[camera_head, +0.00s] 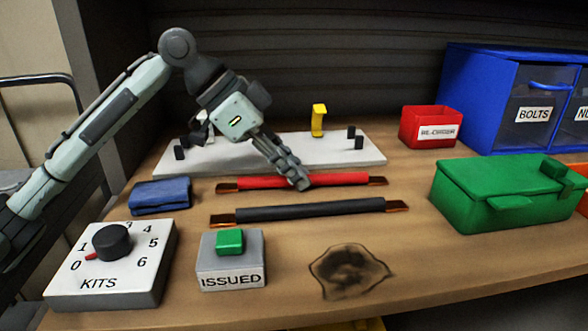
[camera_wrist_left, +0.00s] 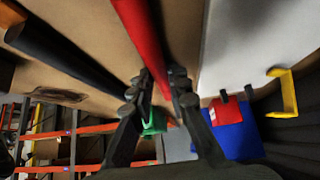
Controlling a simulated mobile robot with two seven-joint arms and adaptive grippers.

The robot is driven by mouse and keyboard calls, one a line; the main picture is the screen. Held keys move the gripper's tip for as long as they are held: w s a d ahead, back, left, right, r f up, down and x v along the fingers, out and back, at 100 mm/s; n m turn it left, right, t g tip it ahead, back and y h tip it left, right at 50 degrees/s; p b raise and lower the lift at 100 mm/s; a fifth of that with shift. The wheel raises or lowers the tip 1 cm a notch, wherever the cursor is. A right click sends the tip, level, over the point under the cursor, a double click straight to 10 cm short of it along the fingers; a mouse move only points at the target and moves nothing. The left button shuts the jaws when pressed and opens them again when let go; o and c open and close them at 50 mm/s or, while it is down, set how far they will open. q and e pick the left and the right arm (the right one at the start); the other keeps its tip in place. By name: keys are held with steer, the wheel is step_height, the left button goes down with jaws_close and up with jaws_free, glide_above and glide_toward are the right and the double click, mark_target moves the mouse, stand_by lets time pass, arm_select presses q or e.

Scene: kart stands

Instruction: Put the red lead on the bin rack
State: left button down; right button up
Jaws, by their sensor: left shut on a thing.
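The red lead (camera_head: 340,180) is a red rod with copper ends, lying left to right across the wooden bench. My left gripper (camera_head: 297,182) reaches down onto its middle and is shut on it. In the left wrist view the red lead (camera_wrist_left: 142,40) runs between the fingers (camera_wrist_left: 158,88). I cannot tell whether it touches the bench or is just above it. Nothing is labelled as the bin rack; a blue drawer unit (camera_head: 481,101) marked BOLTS stands at the back right. My right gripper is not in view.
A black lead (camera_head: 310,210) lies parallel in front. Behind is a white plate (camera_head: 345,148) with black posts and a yellow hook (camera_head: 318,120). A red bin (camera_head: 420,127), green box (camera_head: 495,195), blue wallet (camera_head: 160,196), KITS dial box (camera_head: 110,270) and ISSUED button box (camera_head: 231,265) stand around.

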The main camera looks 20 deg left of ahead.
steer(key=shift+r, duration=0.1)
arm_select(q)
steer(key=c, duration=1.8)
jaws_free()
steer(key=shift+c, duration=0.2)
steer(key=o, duration=0.4)
steer(key=shift+r, duration=0.2)
steer(key=v, duration=0.4)
steer(key=shift+a+r, duration=0.15)
steer(key=shift+r, duration=0.1)
steer(key=v, duration=0.6)
steer(key=shift+p, duration=0.35)
steer(key=shift+s+a+r, duration=0.2)
steer(key=shift+a+r, duration=0.15)
steer(key=shift+r, duration=0.15)
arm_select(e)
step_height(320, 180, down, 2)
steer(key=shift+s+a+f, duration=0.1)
